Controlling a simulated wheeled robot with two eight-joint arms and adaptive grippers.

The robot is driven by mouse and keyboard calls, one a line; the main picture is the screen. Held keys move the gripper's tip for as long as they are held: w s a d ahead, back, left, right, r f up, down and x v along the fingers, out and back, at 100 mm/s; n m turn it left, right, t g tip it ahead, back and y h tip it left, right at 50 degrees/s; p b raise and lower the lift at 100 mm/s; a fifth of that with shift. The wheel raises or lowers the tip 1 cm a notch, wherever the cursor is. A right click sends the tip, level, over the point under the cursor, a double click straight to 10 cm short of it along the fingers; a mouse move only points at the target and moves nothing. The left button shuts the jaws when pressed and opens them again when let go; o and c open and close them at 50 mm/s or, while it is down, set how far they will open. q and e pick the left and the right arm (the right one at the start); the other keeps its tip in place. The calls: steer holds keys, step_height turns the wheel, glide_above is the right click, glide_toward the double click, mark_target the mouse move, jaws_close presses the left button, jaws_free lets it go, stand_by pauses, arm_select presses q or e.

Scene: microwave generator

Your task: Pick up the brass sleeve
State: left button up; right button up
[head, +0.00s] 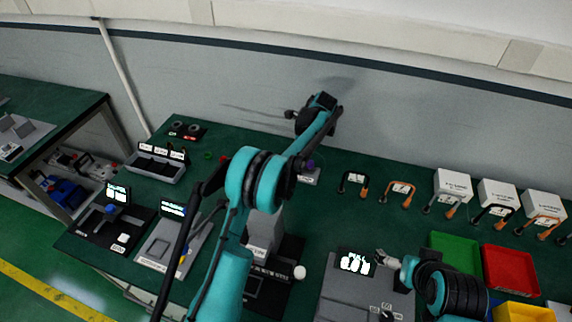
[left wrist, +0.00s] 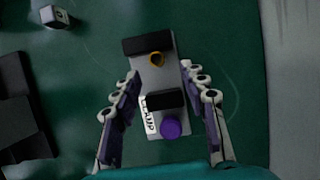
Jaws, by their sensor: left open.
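A second black block, a CLAMP label and a purple knob (left wrist: 170,127) are lower on the fixture. My left gripper (left wrist: 158,71) is open, its fingers either side of the fixture and sleeve, with nothing held. In the head view the clamp fixture (head: 309,176) is partly behind my left arm; the sleeve cannot be made out there. My right gripper (head: 386,259) is above a grey panel; its jaw state is unclear.
A small block (left wrist: 54,16) and a dark device (left wrist: 20,105) are left of the fixture. Green (head: 455,245) and red (head: 511,270) bins stand at right. Several cable loops and white boxes (head: 453,184) line the back right. The wall (head: 245,85) is close behind.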

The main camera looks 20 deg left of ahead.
arm_select(q)
steer(key=b+x, duration=0.2)
steer(key=x, duration=0.3)
steer(key=shift+s+f, duration=0.15)
steer(key=c, duration=0.4)
jaws_close()
steer(key=shift+r, duration=0.2)
